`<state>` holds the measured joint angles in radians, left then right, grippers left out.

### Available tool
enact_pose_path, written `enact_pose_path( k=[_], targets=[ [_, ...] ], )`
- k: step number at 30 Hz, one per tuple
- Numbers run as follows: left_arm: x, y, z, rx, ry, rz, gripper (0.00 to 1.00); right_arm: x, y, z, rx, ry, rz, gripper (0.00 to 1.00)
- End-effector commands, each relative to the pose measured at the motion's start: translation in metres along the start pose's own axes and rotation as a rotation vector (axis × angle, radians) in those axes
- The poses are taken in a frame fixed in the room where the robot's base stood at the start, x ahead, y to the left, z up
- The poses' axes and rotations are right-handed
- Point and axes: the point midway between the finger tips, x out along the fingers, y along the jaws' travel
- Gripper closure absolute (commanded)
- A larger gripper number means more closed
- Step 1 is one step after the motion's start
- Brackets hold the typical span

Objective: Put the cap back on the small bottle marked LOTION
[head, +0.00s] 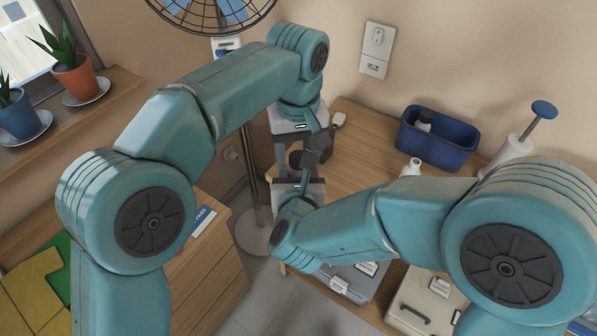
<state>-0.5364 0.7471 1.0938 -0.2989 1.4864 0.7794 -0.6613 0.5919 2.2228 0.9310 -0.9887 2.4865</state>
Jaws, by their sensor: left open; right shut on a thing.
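My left gripper (299,148) reaches down from the upper middle above the near left corner of the wooden table (360,155); it is open. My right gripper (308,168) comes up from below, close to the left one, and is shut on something. Dark shapes show between the two grippers, but fingers and arms hide what is held. A small white bottle (410,169) with a narrow neck stands on the table, right of the grippers. No LOTION marking is readable, and I cannot make out a cap.
A blue bin (437,146) with a pale item inside stands at the back of the table. A fan (210,12) is behind my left arm.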

Motion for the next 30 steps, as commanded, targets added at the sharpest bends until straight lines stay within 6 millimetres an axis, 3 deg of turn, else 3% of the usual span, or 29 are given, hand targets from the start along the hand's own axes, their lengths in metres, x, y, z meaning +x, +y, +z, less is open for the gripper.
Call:
enact_pose_path(
  k=[7, 12, 13, 20, 30],
  targets=[
    [0.0003, 0.0, -0.0002, -0.001, 0.001, 0.0, 0.41, 0.0, 0.0, 0.0004, 0.0, -0.001, 0.0, 1.0],
    [0.0002, 0.0, -0.0001, 0.0, 0.0, 0.0, 0.97, 0.0, 0.0, 0.0004, 0.0, -0.001, 0.0, 1.0],
    [0.0002, 0.0, -0.0001, 0.0, 0.0, 0.0, 0.99, 0.0, -0.0001, 0.0004, 0.001, -0.001, 0.0, 1.0],
    [0.0002, -0.0002, -0.0002, 0.032, 0.0, -0.001, 1.0, 0.0001, -0.0003, 0.0004, 0.001, -0.001, -0.001, 1.0],
    [0.0007, -0.0006, -0.0004, 0.677, -0.002, -0.001, 1.0, 0.0001, -0.0005, 0.0004, 0.002, -0.001, -0.002, 1.0]
  ],
)
